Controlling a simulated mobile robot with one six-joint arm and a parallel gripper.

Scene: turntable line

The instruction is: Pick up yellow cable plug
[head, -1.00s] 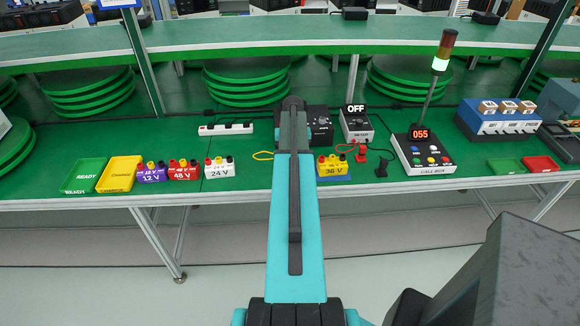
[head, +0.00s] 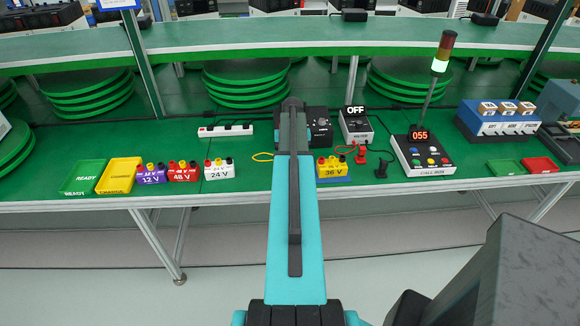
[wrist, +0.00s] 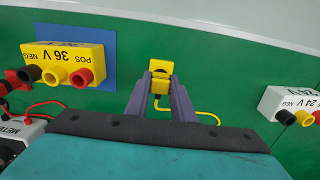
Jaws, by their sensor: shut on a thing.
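The yellow cable plug (wrist: 160,74) is between the two fingers of my gripper (wrist: 160,88) in the wrist view. The fingers are shut on it. Its yellow cable (wrist: 200,110) trails from the plug to the right, over the green bench. In the head view my arm hides the plug and the gripper, and only a loop of the yellow cable (head: 262,157) shows left of the arm.
The yellow 36 V block (wrist: 66,62) stands on a blue mat (wrist: 100,38), left of my gripper in the wrist view. The white 24 V block (wrist: 288,104) is to the right. A meter (head: 356,126) reading OFF stands behind, with red leads. A call box (head: 424,155) is farther right.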

